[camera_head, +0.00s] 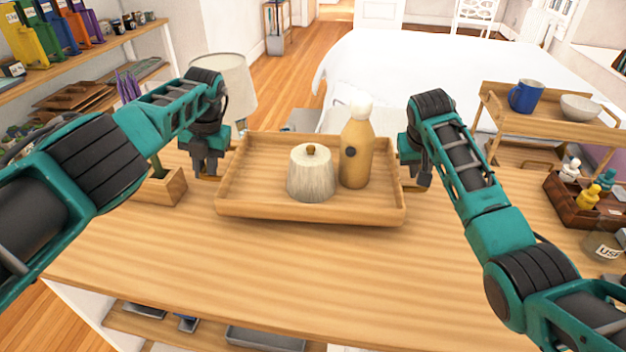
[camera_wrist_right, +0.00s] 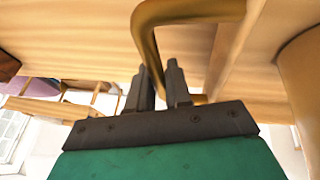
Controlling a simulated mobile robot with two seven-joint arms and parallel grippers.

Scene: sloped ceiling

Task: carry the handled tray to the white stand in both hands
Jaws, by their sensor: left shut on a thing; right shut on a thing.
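The wooden handled tray (camera_head: 310,212) is in the middle of the head view, over the wooden table; I cannot tell whether it touches the tabletop. A pale ribbed jar with a brown knob (camera_head: 311,175) and a tan bottle with a white top (camera_head: 356,155) stand upright in it. My left gripper (camera_head: 208,176) is at the tray's left end, shut on that handle, which is mostly hidden. My right gripper (camera_head: 412,184) is shut on the right handle; the wrist view shows the brass-coloured handle (camera_wrist_right: 185,12) between its fingers (camera_wrist_right: 160,88). I cannot pick out the white stand with certainty.
The wooden table (camera_head: 300,265) is clear in front of the tray. A lamp (camera_head: 228,85) and a small wooden box (camera_head: 162,187) are left. A wooden rack with a blue mug (camera_head: 526,96) and a bowl (camera_head: 580,108), plus a dark bottle caddy (camera_head: 580,205), are right. A white-covered bed (camera_head: 420,70) lies behind.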

